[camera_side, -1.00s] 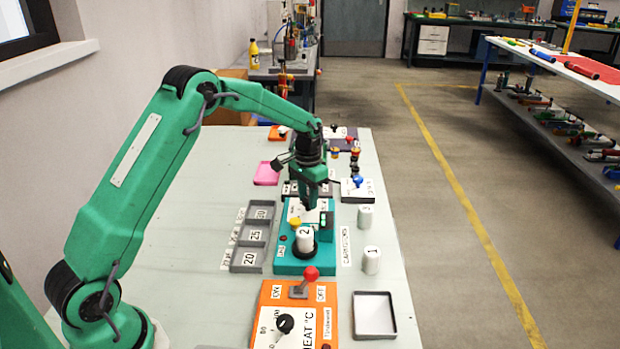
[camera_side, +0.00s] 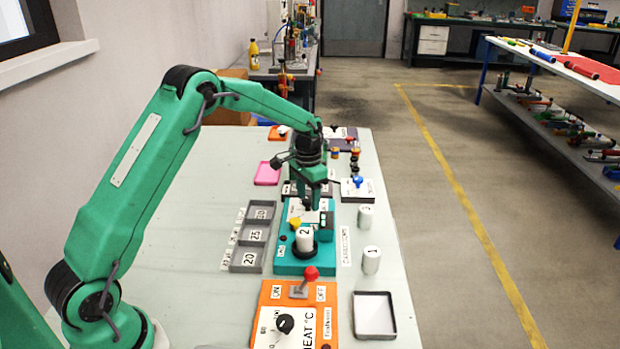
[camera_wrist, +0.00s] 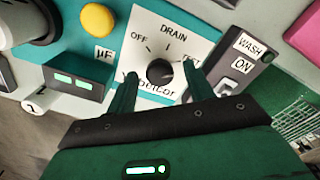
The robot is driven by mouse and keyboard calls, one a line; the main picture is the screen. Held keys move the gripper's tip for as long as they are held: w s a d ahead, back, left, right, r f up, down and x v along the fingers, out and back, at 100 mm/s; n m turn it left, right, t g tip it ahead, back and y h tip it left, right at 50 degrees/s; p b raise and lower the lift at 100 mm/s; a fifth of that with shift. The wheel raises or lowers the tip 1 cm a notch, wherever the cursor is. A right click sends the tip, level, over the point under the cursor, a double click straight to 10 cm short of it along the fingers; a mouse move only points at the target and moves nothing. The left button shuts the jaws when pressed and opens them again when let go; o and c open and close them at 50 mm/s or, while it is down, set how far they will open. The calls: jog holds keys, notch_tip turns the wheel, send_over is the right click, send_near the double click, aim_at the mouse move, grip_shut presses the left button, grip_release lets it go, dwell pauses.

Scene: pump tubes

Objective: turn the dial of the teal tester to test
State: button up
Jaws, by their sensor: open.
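The teal tester (camera_side: 290,268) stands in the middle of the table, with a white cylinder marked 2 (camera_side: 304,239) seated in it. In the wrist view its teal body (camera_wrist: 66,42) carries a yellow button (camera_wrist: 97,18), a small display (camera_wrist: 64,79) and a white dial plate marked OFF, DRAIN and TEST. The black dial (camera_wrist: 160,72) sits at the plate's middle; I cannot tell surely which mark it points to. My gripper (camera_wrist: 161,76) is open, with one finger on each side of the dial. In the side view my gripper (camera_side: 311,207) points down over the tester and hides the dial.
An orange heat unit (camera_side: 270,295) with a red-knobbed lever stands nearer. A grey compartment tray (camera_side: 247,258) lies left. White cylinders marked 1 (camera_side: 371,260) and 3 (camera_side: 365,217) stand right. A dark wash unit (camera_wrist: 232,62) adjoins the tester. The table's left front is clear.

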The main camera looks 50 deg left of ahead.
aim_at(308, 201)
jog(key=shift+r, duration=0.1)
jog(key=shift+r, duration=3.85)
jog(key=s+d+r+t, duration=0.3)
jog(key=s+d+r, duration=0.3)
jog(key=s+r, duration=0.75)
jog(key=s+d+f+t, duration=0.1)
jog(key=s+d, duration=0.1)
jog(key=s, duration=0.7)
jog(key=s+d+f+n+t, duration=0.1)
jog(key=s+d, duration=0.1)
jog(key=s, duration=0.7)
jog(key=shift+s+d+n+t, duration=0.2)
jog(key=shift+d+n+t, duration=0.05)
jog(key=shift+n+t, duration=0.05)
